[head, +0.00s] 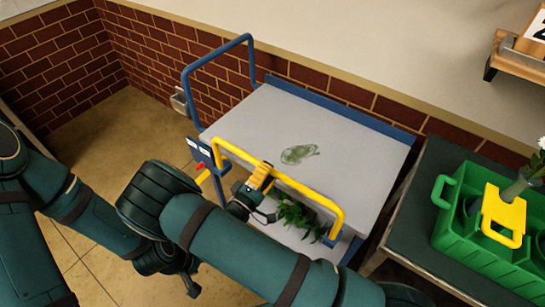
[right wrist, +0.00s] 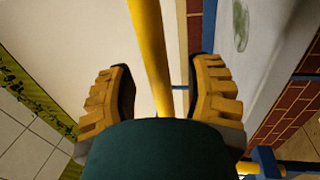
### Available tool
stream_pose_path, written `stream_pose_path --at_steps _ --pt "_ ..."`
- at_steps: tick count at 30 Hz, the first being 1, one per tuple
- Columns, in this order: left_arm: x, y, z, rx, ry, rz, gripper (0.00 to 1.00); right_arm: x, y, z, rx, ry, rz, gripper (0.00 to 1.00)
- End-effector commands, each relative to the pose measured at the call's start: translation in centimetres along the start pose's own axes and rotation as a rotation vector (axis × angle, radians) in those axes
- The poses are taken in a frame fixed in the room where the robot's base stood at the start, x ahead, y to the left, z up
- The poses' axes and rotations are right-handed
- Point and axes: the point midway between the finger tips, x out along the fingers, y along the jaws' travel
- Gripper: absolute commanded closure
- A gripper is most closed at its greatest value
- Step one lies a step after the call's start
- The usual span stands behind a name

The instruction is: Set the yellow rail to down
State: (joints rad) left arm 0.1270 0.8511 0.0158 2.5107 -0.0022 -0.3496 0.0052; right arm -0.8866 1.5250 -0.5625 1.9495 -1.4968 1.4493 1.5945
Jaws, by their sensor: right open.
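The yellow rail (head: 290,181) stands raised along the near side of the cart, above its grey deck (head: 245,125). My right gripper (head: 262,178) is at the rail, left of its middle. In the right wrist view the yellow rail (right wrist: 147,45) passes between the two open yellow-padded fingers of my right gripper (right wrist: 162,90), with gaps on both sides. A small red part (head: 200,167) shows by the rail's left end, below a blue plate with white labels (head: 199,147). My left arm comes in at the left; its gripper's jaws cannot be made out.
A blue hoop rail (head: 218,58) stands at the cart's far left end. A greenish clear item (head: 299,154) lies on the deck. Green leaves (head: 295,216) show below the yellow rail. A green crate (head: 480,251) with a yellow-handled item stands on a dark table at right.

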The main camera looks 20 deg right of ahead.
Motion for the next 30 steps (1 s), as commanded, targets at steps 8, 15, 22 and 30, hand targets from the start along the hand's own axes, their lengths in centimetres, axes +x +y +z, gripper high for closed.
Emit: stream_pose_path --at_steps 8,15,22,30 --pt "-0.5 0.1 0.1 -0.001 -0.003 0.000 0.53 0.6 0.1 0.6 0.000 0.005 -0.001 0.48" --pt "-0.4 0.1 0.1 -0.001 -0.004 0.000 0.53 0.5 0.1 0.6 0.000 0.005 -0.001 0.52" --pt "-0.4 0.1 0.1 -0.001 -0.003 0.000 0.53 0.5 0.1 0.6 0.000 0.005 -0.001 1.00" --pt "0.1 -0.1 0.1 0.000 -0.001 0.000 0.53 1.0 -0.9 1.1 -0.001 0.003 -0.001 1.00"
